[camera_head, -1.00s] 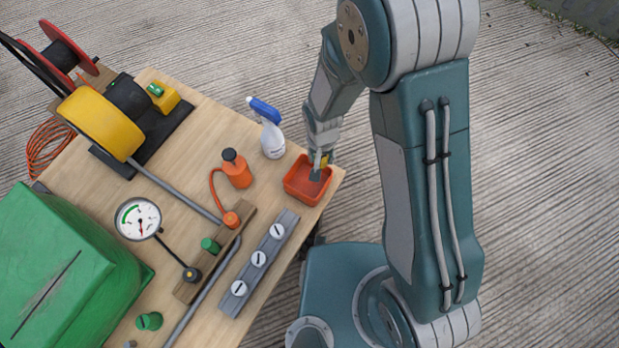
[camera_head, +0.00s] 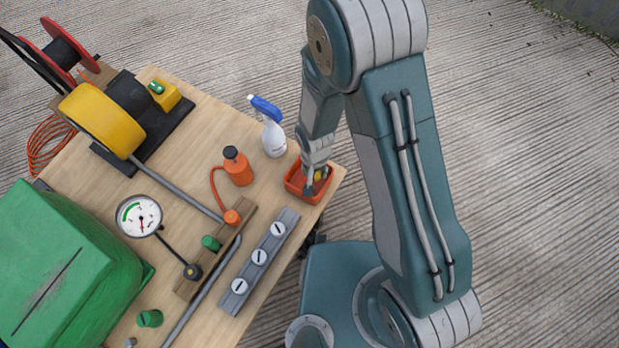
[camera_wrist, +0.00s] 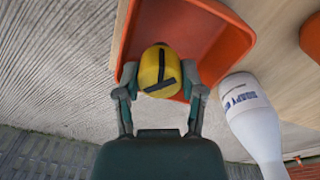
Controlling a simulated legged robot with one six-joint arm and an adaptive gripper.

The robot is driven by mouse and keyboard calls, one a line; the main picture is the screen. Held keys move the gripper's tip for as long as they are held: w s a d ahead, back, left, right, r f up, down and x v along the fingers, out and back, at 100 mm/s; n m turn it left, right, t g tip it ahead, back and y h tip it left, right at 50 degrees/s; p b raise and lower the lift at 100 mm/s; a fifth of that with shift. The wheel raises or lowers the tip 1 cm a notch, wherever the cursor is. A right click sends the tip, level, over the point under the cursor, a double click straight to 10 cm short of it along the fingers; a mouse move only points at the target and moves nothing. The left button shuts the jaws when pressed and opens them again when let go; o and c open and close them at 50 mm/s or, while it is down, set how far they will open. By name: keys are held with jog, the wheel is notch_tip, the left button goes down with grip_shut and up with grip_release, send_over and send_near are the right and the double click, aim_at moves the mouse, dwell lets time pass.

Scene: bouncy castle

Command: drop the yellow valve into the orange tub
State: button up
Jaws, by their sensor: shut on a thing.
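The yellow valve (camera_wrist: 158,72), with a dark bar across its face, is between the two fingers of my gripper (camera_wrist: 160,95) in the wrist view. My gripper is shut on it. The orange tub (camera_wrist: 215,52) lies just beyond the valve there, and its inside is partly hidden by the valve. In the head view the tub (camera_head: 296,186) sits at the right corner of the table, and my gripper (camera_head: 314,184) is over it. A bit of the valve (camera_head: 319,175) shows there; I cannot tell whether it touches the tub.
A white spray bottle (camera_head: 273,138) with a blue head stands close behind the tub; it is at right in the wrist view (camera_wrist: 254,122). An orange bottle (camera_head: 238,168) with a hose, a grey rail (camera_head: 258,262) with white knobs and a gauge (camera_head: 139,217) stand on the table (camera_head: 200,130).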

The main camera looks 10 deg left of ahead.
jog(key=o, duration=1.1)
jog(key=shift+r, duration=0.1)
notch_tip(320, 180, up, 12)
jog(key=shift+a+f, duration=0.1)
jog(key=shift+a, duration=0.05)
jog(key=shift+w, duration=0.1)
jog(key=s+d+r+t, duration=0.1)
jog(key=d+r+t, duration=0.1)
jog(key=d+r, duration=0.75)
jog(key=s+d+r+t, duration=0.15)
jog(key=d+r, duration=0.45)
jog(key=r, duration=0.6)
jog(key=s+d+r+t, duration=0.1)
jog(key=s+d+r, duration=0.1)
jog(key=s, duration=0.1)
jog(key=s+d+r+t, duration=0.1)
jog(key=s+d+r, duration=0.2)
jog(key=shift+d+r, duration=0.15)
jog(key=shift+r, duration=0.15)
